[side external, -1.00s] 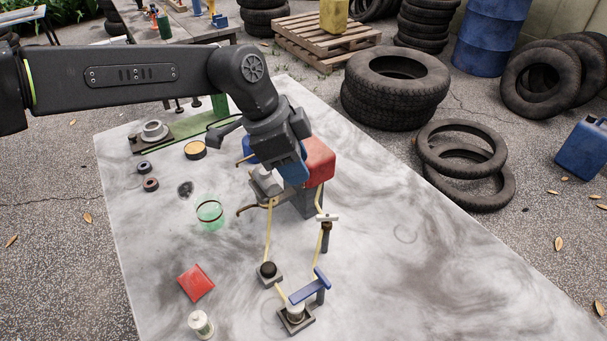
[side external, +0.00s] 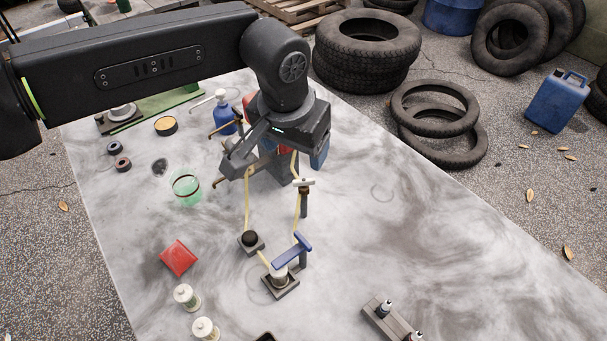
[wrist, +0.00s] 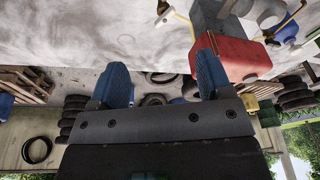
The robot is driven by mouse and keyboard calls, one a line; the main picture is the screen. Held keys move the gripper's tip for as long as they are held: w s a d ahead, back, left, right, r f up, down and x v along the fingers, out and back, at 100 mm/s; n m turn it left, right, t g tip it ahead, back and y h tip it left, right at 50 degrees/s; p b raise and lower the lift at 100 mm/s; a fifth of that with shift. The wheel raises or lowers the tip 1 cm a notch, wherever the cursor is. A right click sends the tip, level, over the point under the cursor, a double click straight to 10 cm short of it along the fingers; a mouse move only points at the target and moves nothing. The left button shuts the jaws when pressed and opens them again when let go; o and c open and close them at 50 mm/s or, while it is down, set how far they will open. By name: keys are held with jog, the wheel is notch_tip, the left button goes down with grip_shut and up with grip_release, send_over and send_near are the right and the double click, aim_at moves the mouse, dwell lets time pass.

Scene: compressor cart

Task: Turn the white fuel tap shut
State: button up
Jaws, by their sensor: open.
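The white tap handle (side external: 304,182) sits crosswise on a brass-coloured body on a dark post, in the pale yellow hose line. In the wrist view, a small white piece by the yellow hose, apparently the tap (wrist: 162,18), shows at the top, beyond the fingertips. My gripper (side external: 294,152) is above and behind the tap in the side view, apart from it. Its two blue fingers stand wide apart and empty in the wrist view (wrist: 160,75). The red tank (wrist: 236,58) is beside the right finger there; my gripper hides most of it in the side view.
A blue lever (side external: 291,249) on a stand and a black knob (side external: 249,238) are nearer the camera. A blue bottle (side external: 224,114) and brass-coloured bars are left of my gripper.

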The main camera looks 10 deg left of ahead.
aim_at(304, 181)
jog(key=w+f+n, duration=0.1)
jog(key=f+n, duration=0.1)
jog(key=f, duration=0.2)
jog(key=w+f+n+t+y, duration=0.1)
jog(key=f+n, duration=0.2)
jog(key=f, duration=0.1)
jog(key=w+d+f+n+t+y, duration=0.1)
jog(key=f+n, duration=0.1)
jog(key=f, duration=0.2)
jog(key=shift+w, duration=0.4)
jog(key=shift+c, duration=0.3)
jog(key=c, duration=0.9)
jog(key=shift+o, duration=0.2)
